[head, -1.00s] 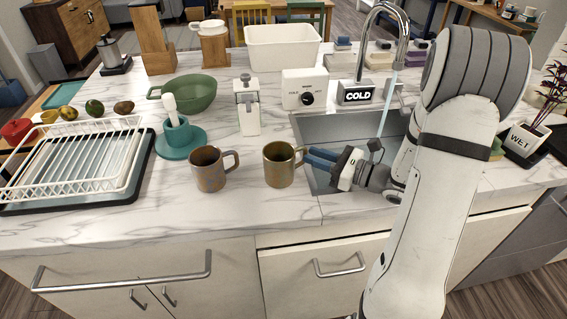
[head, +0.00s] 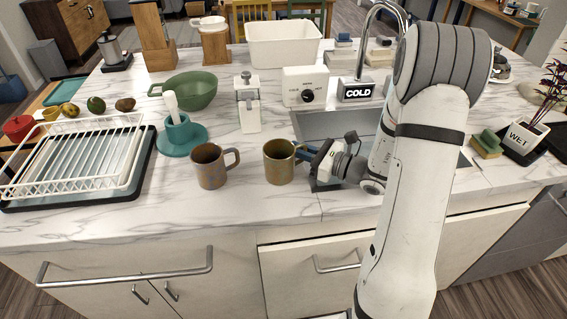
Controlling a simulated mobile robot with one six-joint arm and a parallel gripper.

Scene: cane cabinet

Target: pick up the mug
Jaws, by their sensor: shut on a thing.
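Two mugs stand upright on the marble counter in the head view. The olive-brown mug (head: 279,163) is nearer the sink, with its handle towards the right. The greyish-brown mug (head: 208,167) stands to its left, handle also to the right. My gripper (head: 304,153) reaches in from the right, its blue fingers at the olive-brown mug's handle. It is shut on that handle, though the fingertips partly hide the handle. The mug's base appears to rest on the counter.
The sink (head: 335,124) lies behind and right of my gripper. A white soap dispenser (head: 248,105) and a teal brush holder (head: 180,135) stand behind the mugs. A white dish rack (head: 80,160) is at left. The counter in front of the mugs is clear.

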